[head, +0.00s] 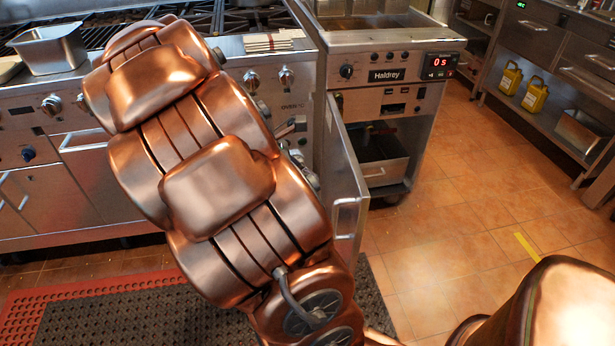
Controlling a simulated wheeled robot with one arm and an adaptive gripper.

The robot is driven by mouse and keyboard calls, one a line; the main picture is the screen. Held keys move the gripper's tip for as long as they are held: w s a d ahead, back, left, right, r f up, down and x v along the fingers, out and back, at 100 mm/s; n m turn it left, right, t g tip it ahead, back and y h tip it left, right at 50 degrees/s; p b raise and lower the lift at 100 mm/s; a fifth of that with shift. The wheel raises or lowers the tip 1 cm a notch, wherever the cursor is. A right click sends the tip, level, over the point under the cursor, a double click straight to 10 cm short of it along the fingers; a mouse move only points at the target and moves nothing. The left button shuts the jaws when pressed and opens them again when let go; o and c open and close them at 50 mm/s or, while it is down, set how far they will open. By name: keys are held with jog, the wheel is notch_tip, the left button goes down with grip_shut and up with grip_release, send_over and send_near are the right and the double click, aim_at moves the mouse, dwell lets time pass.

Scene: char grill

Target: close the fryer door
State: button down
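The fryer (385,72) stands right of the range, with a control panel marked Haldrey and a lit red display. Its door (347,170) is open. It hangs from the left side of the cabinet and swings out toward me, seen nearly edge-on. A pale handle-like part (347,203) shows low on the door. The open cabinet shows a dark inside and a metal box or drawer (385,172) low down. My copper arm fills the left middle and covers the area left of the door. My gripper is not in view, so its relation to the door cannot be told.
The range (85,165) with knobs stands left of the fryer, carrying a metal pan (50,48) and a stack of cloths or papers (268,41). A dark mat with a red border (60,305) lies in front. Tiled floor (450,210) is clear right of the door. A counter with yellow jugs (534,95) stands at right.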

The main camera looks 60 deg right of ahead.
aim_at(355, 195)
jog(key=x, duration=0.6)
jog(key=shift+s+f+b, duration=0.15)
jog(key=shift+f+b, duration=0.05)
jog(key=shift+b, duration=0.2)
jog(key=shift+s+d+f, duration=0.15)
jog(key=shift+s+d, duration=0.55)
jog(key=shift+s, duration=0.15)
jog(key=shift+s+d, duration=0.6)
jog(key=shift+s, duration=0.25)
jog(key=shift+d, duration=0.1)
